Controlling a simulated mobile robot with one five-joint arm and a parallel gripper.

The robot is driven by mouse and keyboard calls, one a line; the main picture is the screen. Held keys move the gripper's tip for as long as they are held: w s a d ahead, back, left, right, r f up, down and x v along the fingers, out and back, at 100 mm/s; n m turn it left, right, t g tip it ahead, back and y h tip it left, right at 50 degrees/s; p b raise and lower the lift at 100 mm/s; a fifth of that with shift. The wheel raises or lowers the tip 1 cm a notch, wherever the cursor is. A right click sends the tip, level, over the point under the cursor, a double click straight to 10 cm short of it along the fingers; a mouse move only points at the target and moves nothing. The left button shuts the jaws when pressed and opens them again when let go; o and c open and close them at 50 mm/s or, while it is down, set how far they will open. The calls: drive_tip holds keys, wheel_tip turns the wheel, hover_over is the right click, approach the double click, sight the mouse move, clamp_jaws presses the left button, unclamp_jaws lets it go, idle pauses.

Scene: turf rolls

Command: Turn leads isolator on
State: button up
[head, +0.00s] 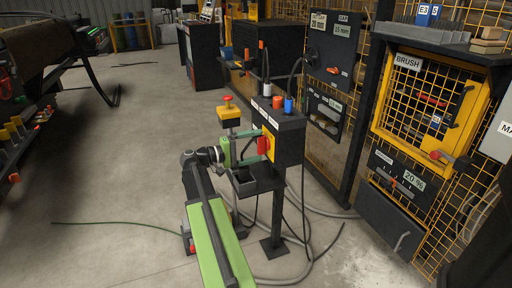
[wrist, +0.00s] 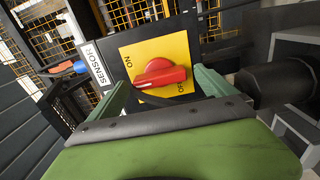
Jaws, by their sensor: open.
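The isolator is a red rotary handle (wrist: 160,74) on a yellow plate (wrist: 128,50) marked ON at its upper left and OFF at its lower right. The handle lies nearly level in the wrist view, its right end close to OFF. In the head view the red handle (head: 264,146) is on the side of a black post-mounted box (head: 288,140). My gripper (wrist: 160,88) is open, its green fingers either side of the handle with gaps. In the head view my gripper (head: 255,147) reaches the box from the left. No "leads" label is readable.
A SENSOR label (wrist: 97,62) and a blue plug (wrist: 68,68) are beside the plate. Orange and blue plugs (head: 289,105) stand on the box, with cables. A dark tray (head: 250,181) is below my gripper. A yellow mesh cage (head: 425,110) stands right; open floor (head: 120,170) lies left.

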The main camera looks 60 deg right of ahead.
drive_tip(key=v, duration=1.6)
drive_tip(key=shift+w+a, duration=0.25)
